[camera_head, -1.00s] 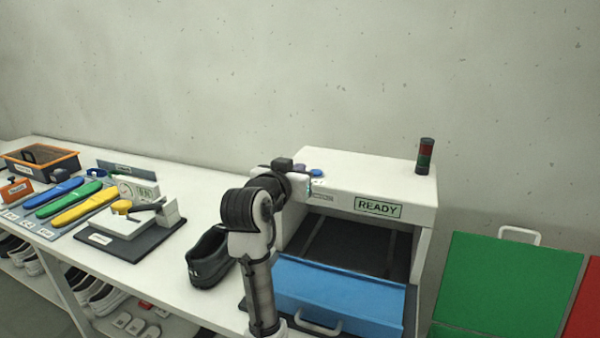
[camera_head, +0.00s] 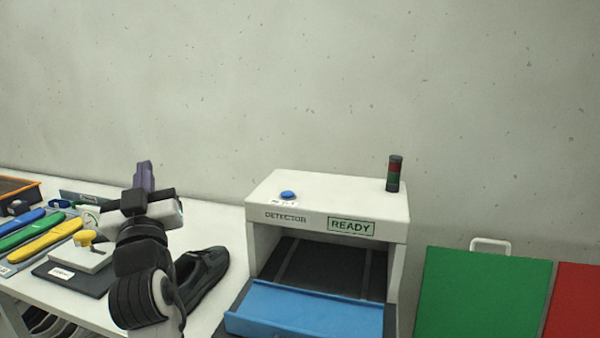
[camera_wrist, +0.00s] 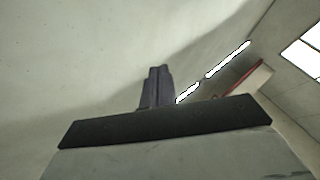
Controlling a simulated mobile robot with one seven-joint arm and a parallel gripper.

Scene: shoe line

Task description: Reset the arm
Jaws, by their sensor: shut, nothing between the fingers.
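My gripper (camera_head: 144,174) is raised at the left of the head view, with its purple-grey fingers pointing up and held together. Nothing shows between them. In the wrist view the closed fingers (camera_wrist: 156,88) stand against the bare wall and ceiling. My arm is folded in front of the table, and it partly hides the black shoe (camera_head: 203,277) on the table. My gripper is well above the table and apart from the shoe and the detector (camera_head: 330,195).
The detector reads READY, with its blue flap (camera_head: 305,308) lowered, a blue button (camera_head: 288,194) on top and a signal light (camera_head: 394,173). Green (camera_head: 480,295) and red (camera_head: 575,300) panels stand right. Coloured tools and a scale (camera_head: 75,268) lie left. Space above the table is clear.

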